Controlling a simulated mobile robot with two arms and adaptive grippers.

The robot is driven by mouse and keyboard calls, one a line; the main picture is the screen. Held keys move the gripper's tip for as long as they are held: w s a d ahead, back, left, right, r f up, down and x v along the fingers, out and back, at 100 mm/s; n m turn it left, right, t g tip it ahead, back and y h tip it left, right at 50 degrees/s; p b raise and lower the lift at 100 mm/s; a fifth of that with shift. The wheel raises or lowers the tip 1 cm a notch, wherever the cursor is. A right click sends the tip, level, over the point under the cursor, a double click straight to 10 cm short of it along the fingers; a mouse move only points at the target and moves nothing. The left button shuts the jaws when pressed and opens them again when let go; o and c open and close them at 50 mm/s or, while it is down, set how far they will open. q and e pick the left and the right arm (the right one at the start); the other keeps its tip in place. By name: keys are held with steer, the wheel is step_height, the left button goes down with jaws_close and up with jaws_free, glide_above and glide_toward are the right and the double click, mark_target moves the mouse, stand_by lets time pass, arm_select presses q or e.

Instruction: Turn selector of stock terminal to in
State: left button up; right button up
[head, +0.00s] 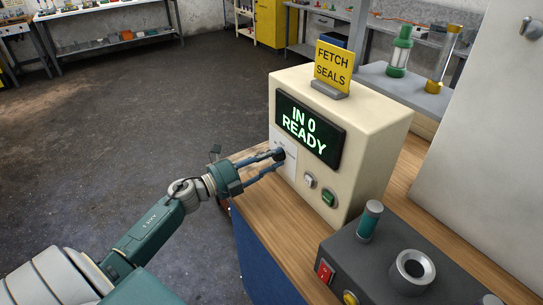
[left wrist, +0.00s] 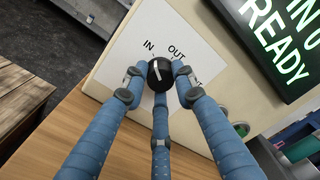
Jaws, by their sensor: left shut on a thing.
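The stock terminal (head: 345,130) is a cream box on a wooden bench. Its screen (head: 308,130) reads "IN 0 READY" in green. The selector (left wrist: 160,73) is a round black knob with a white pointer line, on a white plate with "IN" and "OUT" labels. The pointer slants up toward the IN side, but its exact setting is hard to tell. A further label is mostly hidden behind a finger. My left gripper (head: 277,158) is shut on the selector, its three blue fingers around the knob. My right gripper is not in view.
A white button (head: 309,181) and a green button (head: 328,198) sit right of the selector. A yellow "FETCH SEALS" sign (head: 332,67) stands on top. A dark device (head: 390,262) with a red switch is on the bench at front right. The floor at left is open.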

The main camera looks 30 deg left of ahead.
arm_select(q)
steer(key=shift+a+r+n, duration=0.1)
steer(key=shift+n, duration=0.3)
steer(key=o, duration=1.2)
steer(key=shift+c, duration=0.2)
steer(key=v, duration=1.2)
